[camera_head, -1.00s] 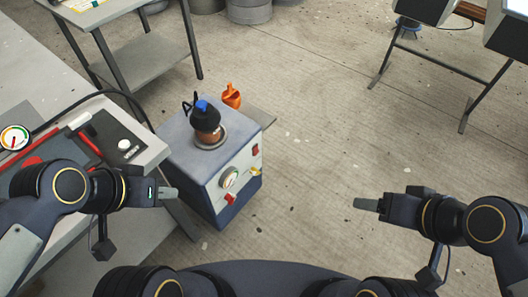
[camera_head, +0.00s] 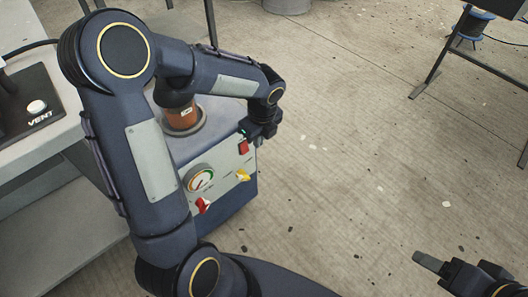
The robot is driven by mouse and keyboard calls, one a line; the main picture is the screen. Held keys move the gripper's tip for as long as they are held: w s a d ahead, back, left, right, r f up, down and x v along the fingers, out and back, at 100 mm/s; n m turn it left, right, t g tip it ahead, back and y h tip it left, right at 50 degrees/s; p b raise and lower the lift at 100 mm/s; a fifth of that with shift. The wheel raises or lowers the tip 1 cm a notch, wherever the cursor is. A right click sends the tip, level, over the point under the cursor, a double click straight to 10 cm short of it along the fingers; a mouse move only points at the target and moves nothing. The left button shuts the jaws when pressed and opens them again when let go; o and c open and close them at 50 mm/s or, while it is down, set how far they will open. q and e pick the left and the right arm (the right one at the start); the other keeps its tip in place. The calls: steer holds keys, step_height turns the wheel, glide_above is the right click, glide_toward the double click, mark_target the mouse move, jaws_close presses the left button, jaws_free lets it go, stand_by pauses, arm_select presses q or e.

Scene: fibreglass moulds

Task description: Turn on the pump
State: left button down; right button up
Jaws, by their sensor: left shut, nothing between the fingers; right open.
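The pump (camera_head: 222,172) is a grey-and-blue box on the floor at centre left. Its front panel carries a red switch (camera_head: 243,147) near the top right corner, a round gauge (camera_head: 201,179), a red handle (camera_head: 203,205) and a yellow handle (camera_head: 243,175). My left gripper (camera_head: 259,133) is shut and empty, beside the panel's upper right corner, close to the red switch. Whether it touches the switch cannot be told. My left arm hides much of the pump's top. My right gripper (camera_head: 429,263) is open and empty over the floor at lower right.
A copper-coloured jar (camera_head: 178,114) stands on the pump's top, partly behind my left arm. A bench with a black panel marked VENT (camera_head: 37,106) is at the left. A dark metal stand (camera_head: 443,55) is at upper right. The floor right of the pump is clear.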

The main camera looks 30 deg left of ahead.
mark_target(248, 150)
stand_by(0.3)
arm_select(q)
steer(key=a+f+b, duration=0.1)
steer(key=f, duration=0.2)
steer(key=w+a+f+b, duration=0.1)
steer(key=a+f+b, duration=0.1)
steer(key=f, duration=0.2)
steer(key=w+a+f+b, duration=0.1)
steer(key=f+b, duration=0.1)
steer(key=f, duration=0.1)
steer(key=shift+a+f, duration=0.25)
steer(key=shift+a, duration=0.15)
